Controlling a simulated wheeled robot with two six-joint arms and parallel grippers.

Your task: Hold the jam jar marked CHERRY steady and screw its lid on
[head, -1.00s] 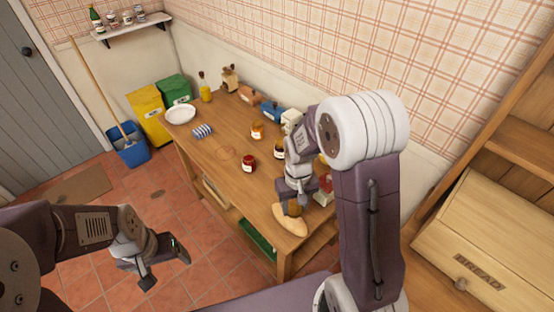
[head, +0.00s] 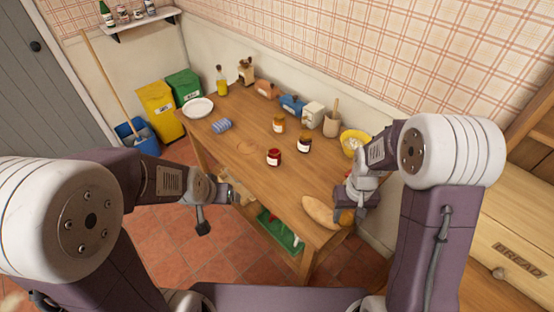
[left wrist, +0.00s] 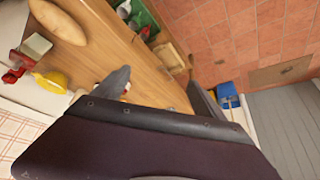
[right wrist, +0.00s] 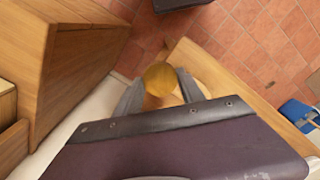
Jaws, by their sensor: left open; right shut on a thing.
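Three jars stand upright on the table: a red jar (head: 274,157), a dark jar (head: 305,146) and an orange jar (head: 279,124). Their white labels are too small to read, so I cannot tell which says CHERRY. My right gripper (head: 346,212) is shut on a round gold lid (right wrist: 160,78), over the table's front right end beside the bread. My left gripper (head: 218,211) is open and empty, off the table's front edge, left of and nearer than the red jar. Its spread fingers show in the left wrist view (left wrist: 160,92).
A bread loaf (head: 320,210) lies at the table's (head: 215,150) right end. A striped roll (head: 222,126) and plate (head: 198,108) sit left. The middle around the jars is clear.

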